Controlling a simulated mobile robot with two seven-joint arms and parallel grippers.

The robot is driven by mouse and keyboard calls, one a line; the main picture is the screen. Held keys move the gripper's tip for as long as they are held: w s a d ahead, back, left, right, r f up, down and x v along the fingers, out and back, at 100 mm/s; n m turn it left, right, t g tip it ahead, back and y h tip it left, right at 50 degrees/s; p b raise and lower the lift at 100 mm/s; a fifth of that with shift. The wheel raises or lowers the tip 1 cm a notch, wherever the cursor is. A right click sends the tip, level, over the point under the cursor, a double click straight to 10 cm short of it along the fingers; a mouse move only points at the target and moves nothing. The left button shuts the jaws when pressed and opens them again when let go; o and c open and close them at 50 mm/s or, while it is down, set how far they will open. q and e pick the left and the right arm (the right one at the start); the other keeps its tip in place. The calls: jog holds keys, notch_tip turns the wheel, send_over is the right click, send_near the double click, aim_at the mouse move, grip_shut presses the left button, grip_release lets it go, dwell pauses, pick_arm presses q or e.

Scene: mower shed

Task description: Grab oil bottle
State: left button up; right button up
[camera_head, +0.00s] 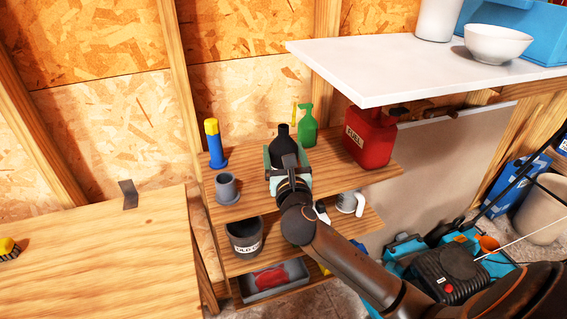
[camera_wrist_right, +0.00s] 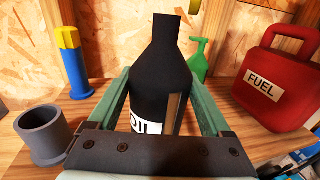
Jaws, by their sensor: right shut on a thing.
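The oil bottle (camera_wrist_right: 160,80) is black with a narrow neck and a white label reading "OIL", partly cut off by my gripper. It stands upright on the top wooden shelf, and its dark top also shows in the head view (camera_head: 283,138). My right gripper (camera_wrist_right: 158,88) has its green fingers on both sides of the bottle and is shut on it. In the head view my right gripper (camera_head: 287,158) reaches over the shelf and hides the lower part of the bottle. My left gripper is not in view.
A red fuel can (camera_head: 369,138) stands right of the bottle, a green spray bottle (camera_head: 307,125) behind it. A grey cup (camera_head: 227,188) and a blue bottle with yellow cap (camera_head: 214,145) stand left. A white tabletop (camera_head: 400,68) overhangs at the upper right.

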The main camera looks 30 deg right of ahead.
grip_shut()
dwell(0.3)
jog(key=shift+r, duration=0.2)
jog(key=shift+r+p, duration=0.45)
jog(key=shift+r, duration=0.8)
jog(key=s+a+r, duration=0.1)
jog(key=r, duration=0.1)
jog(key=s+a+r+p, duration=0.1)
jog(key=r, duration=0.1)
jog(key=s+a+r+p, duration=0.1)
jog(key=s+r, duration=0.1)
jog(key=shift+r, duration=0.25)
jog(key=s+a+r+p, duration=0.1)
jog(key=s+a+r, duration=0.2)
jog(key=s+a, duration=0.2)
jog(key=shift+s+a+r, duration=0.15)
jog(key=shift+s+r, duration=0.15)
jog(key=shift+s, duration=0.65)
jog(key=shift+s, duration=0.1)
